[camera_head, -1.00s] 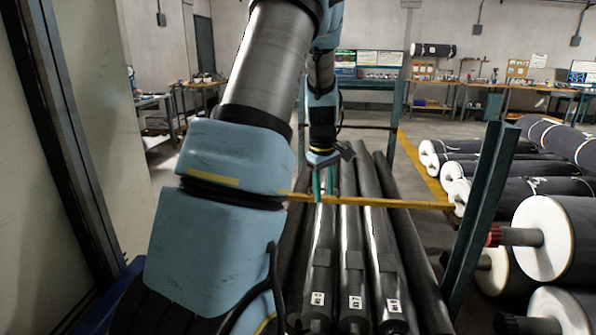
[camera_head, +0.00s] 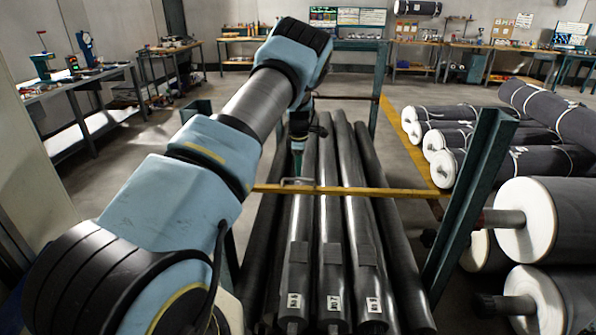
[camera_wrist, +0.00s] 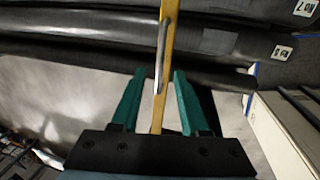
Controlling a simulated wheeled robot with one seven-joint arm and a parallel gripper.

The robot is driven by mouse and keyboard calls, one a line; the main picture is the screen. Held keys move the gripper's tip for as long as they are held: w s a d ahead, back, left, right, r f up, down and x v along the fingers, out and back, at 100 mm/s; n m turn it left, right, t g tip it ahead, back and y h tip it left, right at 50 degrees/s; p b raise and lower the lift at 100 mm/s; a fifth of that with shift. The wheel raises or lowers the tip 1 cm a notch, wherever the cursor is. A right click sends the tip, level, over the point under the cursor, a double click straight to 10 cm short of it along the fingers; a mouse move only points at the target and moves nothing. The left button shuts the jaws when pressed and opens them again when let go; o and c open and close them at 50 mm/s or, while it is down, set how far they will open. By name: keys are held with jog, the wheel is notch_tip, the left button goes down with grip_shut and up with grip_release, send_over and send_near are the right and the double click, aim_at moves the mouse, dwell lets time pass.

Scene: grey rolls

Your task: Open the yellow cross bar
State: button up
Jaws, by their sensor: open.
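The yellow cross bar (camera_head: 365,191) spans the rack above the dark rolls, running level between the posts. Near its left end is a metal handle (camera_head: 298,181), which shows in the wrist view as a thin grey bracket (camera_wrist: 161,55) on the bar. My gripper (camera_head: 297,165) is above and behind the bar near that handle. In the wrist view my gripper (camera_wrist: 155,75) has its two green fingers apart, one on each side of the bar and the handle's near end. I cannot tell whether the fingers touch them.
Several long dark rolls (camera_head: 330,240) with labels lie in the rack under the bar. A green post (camera_head: 470,205) stands at the right. Large white-ended rolls (camera_head: 525,220) are stacked farther right. Workbenches (camera_head: 80,100) line the back and left.

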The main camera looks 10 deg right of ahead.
aim_at(300, 180)
jog(key=shift+w+d+f+p, duration=0.1)
jog(key=shift+w+f+p, duration=0.15)
jog(key=shift+f, duration=0.85)
jog(key=shift+w+d+f+p, duration=0.1)
jog(key=shift+f+p, duration=0.2)
jog(key=shift+f, duration=0.8)
grip_shut()
